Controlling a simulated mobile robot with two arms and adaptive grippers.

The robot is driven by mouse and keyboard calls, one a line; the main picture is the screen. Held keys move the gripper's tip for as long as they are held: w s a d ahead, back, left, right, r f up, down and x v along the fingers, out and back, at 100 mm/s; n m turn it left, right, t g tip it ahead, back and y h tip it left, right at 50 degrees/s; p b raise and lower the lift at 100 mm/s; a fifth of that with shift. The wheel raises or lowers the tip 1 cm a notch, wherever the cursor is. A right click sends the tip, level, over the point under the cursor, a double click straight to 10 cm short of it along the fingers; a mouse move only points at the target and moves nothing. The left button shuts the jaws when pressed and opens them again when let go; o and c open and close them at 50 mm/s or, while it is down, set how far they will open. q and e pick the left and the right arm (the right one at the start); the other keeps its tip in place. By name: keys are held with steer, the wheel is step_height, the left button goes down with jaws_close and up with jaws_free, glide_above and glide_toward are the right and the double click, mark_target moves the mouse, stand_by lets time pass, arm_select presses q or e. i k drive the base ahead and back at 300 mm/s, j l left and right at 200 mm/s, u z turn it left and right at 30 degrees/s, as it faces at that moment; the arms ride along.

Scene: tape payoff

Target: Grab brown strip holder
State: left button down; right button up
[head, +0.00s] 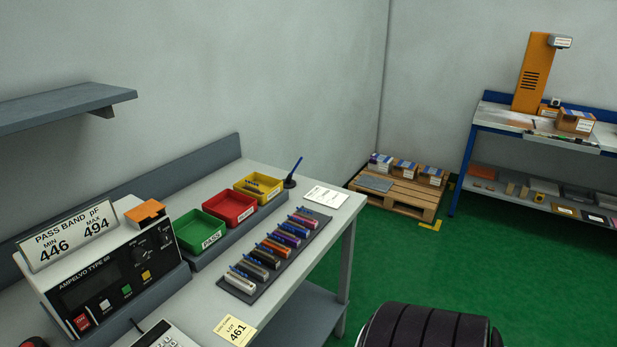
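A row of several strip holders with differently coloured bodies lies side by side on a dark mat (236,287) on the grey bench. A dark brownish strip holder (264,257) lies towards the near end, between a black one (253,269) and an orange one (273,249). A reddish holder (300,221) lies near the far end. The holders are small here, so I cannot tell for certain which one is brown. Neither of my grippers is in view.
Green (193,231), red (231,207) and yellow (258,186) bins stand left of the mat, beside a meter (105,280). A lot card (234,330) lies in front. A pallet (400,196) and a blue-framed bench (470,135) stand beyond open green floor.

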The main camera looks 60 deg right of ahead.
mark_target(253, 190)
steer(key=z, duration=1.6)
steer(key=i+l+u, duration=0.4)
steer(key=l, duration=0.15)
steer(key=l+u, duration=0.2)
steer(key=i+l+u, duration=0.2)
steer(key=l, duration=0.25)
steer(key=k, duration=0.1)
